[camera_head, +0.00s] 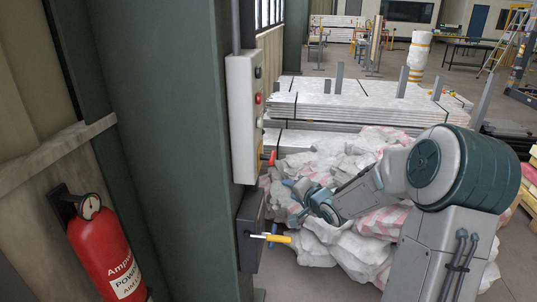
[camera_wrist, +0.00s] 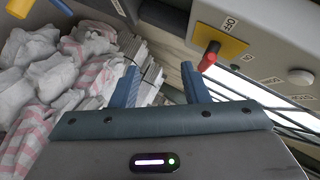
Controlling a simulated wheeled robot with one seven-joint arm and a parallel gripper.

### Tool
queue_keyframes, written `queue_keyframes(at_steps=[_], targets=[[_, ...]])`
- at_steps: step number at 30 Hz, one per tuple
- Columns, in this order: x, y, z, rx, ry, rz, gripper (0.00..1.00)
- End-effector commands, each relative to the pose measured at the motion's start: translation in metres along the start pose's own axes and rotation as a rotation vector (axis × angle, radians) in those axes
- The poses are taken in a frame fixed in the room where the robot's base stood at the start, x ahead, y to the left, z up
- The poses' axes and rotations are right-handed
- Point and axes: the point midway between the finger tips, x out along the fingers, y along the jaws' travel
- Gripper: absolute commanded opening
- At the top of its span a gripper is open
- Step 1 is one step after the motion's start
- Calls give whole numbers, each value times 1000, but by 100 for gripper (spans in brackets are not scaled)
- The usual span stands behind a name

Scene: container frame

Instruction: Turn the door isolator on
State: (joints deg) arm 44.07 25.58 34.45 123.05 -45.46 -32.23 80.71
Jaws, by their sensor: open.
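The door isolator is a red rotary handle (camera_wrist: 209,56) on a yellow plate (camera_wrist: 218,40), set on a grey control box (camera_head: 242,118). In the wrist view it sits at upper right, and an "OFF" label is beside the plate. In the head view the red handle (camera_head: 270,158) juts from the low right side of the box. My gripper (camera_wrist: 162,78) is open and empty. The handle is just beyond and right of my right fingertip, not between the fingers. In the head view my gripper (camera_head: 292,190) is below and right of the handle, seemingly apart from it.
A dark box (camera_head: 249,228) with a yellow-handled lever (camera_head: 279,238) is mounted below the control box on the green column (camera_head: 165,120). White and pink sacks (camera_head: 345,160) are heaped behind my gripper. A red fire extinguisher (camera_head: 105,250) hangs at left.

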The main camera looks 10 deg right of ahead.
Motion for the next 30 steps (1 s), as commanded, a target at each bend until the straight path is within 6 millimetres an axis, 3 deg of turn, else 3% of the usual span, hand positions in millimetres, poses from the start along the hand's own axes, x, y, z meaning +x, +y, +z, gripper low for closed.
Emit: queue_keyframes(at_steps=[6,14,30], targets=[[2,-20,-27,289,-36,-292,41],[4,-33,-37,383,-62,-401,41],[99,-73,-38,380,-61,-398,41]])
